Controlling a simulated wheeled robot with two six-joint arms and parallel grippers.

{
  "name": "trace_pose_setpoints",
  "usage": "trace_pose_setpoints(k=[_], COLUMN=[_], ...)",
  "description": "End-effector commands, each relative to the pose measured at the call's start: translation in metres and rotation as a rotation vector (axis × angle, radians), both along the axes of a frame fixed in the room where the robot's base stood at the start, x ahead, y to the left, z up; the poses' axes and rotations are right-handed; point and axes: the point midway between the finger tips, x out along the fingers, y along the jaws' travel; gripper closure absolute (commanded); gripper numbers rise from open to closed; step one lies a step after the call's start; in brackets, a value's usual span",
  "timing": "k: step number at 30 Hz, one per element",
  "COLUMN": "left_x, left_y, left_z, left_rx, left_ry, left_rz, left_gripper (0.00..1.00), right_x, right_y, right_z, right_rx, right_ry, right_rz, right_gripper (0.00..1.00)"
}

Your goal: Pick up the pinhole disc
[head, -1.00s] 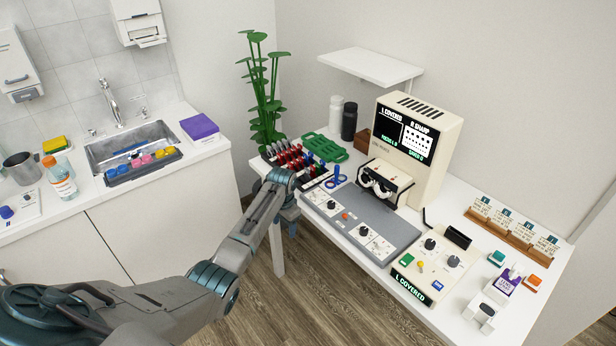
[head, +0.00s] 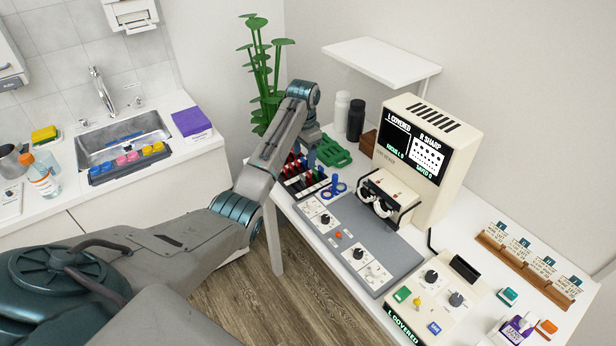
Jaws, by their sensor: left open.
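A dark rack (head: 294,186) of small lenses with red, black and blue handles stands at the table's left edge. I cannot make out which of them, if any, is the pinhole disc. A blue ringed piece (head: 335,188) lies just right of the rack. My left gripper (head: 311,164) points down over the rack's back part and hides some of it. It is open; its fingertips are small and I see nothing held between them. My right gripper is not in view.
A grey panel with knobs (head: 385,236) and a cream screen machine (head: 438,190) fill the table's middle. A plant (head: 263,60) rises behind my arm. A shelf (head: 383,60) overhangs the back.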

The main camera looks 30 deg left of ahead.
Motion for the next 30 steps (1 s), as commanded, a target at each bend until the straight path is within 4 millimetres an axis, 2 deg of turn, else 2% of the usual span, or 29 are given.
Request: trace_pose_setpoints(k=[3,9,13,17,21,30], left_x=[-0.002,-0.001,-0.004,-0.009,-0.008,-0.008], left_y=[0.0,0.0,-0.001,-0.001,-0.001,-0.001], left_z=[-0.019,-0.04,-0.05,-0.07,-0.088,-0.093], left_rx=[0.0,0.001,-0.001,0.0,0.0,0.001], left_ry=[0.004,0.002,0.004,0.005,0.002,0.001], left_rz=[0.001,0.001,0.001,0.0,0.0,0.0], left_gripper=[0.4,0.4,0.4,0.4,0.4,0.42], right_x=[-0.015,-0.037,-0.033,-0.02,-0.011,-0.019], right_y=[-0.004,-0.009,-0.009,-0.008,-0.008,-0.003], right_z=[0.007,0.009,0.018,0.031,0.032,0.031], right_rx=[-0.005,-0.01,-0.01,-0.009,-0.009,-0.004], right_ry=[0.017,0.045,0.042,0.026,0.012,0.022], right_rz=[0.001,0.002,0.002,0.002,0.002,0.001], right_gripper=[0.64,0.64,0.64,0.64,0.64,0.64])
